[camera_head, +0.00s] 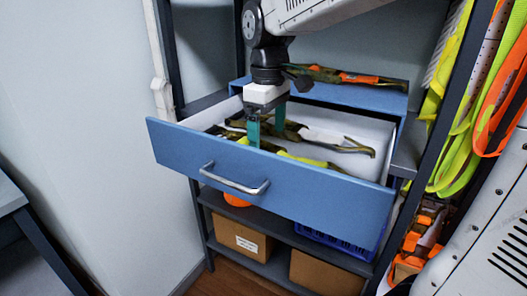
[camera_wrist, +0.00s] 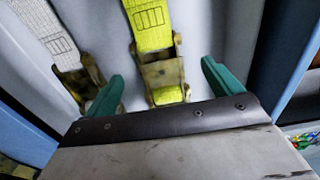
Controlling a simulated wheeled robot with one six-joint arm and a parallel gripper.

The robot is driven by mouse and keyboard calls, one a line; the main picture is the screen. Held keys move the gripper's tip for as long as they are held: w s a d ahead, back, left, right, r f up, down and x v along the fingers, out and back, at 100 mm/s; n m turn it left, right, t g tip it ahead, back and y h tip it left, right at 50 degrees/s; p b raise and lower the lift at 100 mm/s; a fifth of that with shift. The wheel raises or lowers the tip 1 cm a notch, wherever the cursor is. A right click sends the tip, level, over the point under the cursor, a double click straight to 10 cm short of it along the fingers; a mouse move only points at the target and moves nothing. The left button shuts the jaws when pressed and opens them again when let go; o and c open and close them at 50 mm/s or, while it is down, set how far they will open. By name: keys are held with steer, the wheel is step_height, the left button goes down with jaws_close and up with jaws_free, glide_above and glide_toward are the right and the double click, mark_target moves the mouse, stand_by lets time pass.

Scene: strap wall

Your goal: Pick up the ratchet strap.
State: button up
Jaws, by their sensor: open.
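My gripper (camera_head: 267,137) points down into the open blue drawer (camera_head: 270,192), with its green fingers apart and nothing held. In the wrist view a ratchet strap with yellow webbing (camera_wrist: 149,25) and a worn brass-coloured buckle (camera_wrist: 161,76) lies between and beyond the open fingers. A second strap with pale grey webbing (camera_wrist: 45,25) and a similar buckle (camera_wrist: 80,80) lies left of it, close to the left finger. In the head view several ratchet buckles (camera_head: 345,147) lie on the white drawer bottom, and yellow webbing (camera_head: 303,160) shows near the drawer front, partly hidden.
The drawer front with its handle (camera_head: 234,180) and the side walls surround my gripper. Another strap with orange webbing (camera_head: 358,78) lies on the blue cabinet top. Yellow and orange straps (camera_head: 470,110) hang at the right. Cardboard boxes (camera_head: 240,240) stand on the shelves below.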

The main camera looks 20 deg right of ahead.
mark_target(265, 146)
steer(key=f, duration=0.4)
steer(key=shift+w+a, duration=0.15)
steer(key=shift+w, duration=0.2)
steer(key=shift+f, duration=0.5)
steer(key=shift+r, duration=0.1)
steer(key=c, duration=1.8)
